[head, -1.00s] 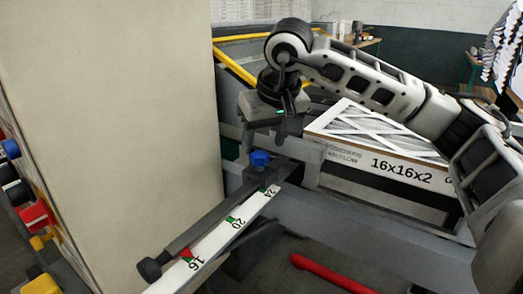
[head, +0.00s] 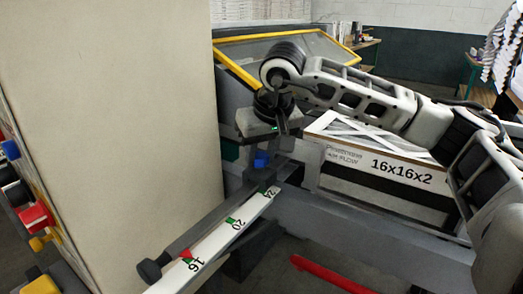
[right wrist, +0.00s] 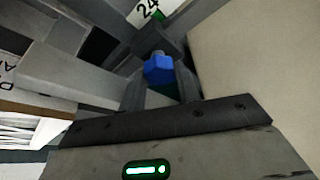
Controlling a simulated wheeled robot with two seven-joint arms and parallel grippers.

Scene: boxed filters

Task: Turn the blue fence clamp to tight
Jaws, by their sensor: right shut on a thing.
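The blue fence clamp (head: 261,159) sits at the far end of the dark fence bar, beside the white scale (head: 213,240) marked 16, 20 and 24. My right gripper (head: 268,155) reaches down onto it from above. In the right wrist view the blue clamp (right wrist: 158,70) lies between the two grey fingers (right wrist: 160,85), which are shut on it. The fingers hide part of its sides, and I cannot read how tight it is. My left gripper is not in view.
A boxed filter (head: 385,165) marked 16x16x2 lies right of the clamp. A tall beige panel (head: 110,120) stands close on the left. A red bar (head: 330,275) is low in front. A yellow-edged frame (head: 290,50) stands behind my gripper.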

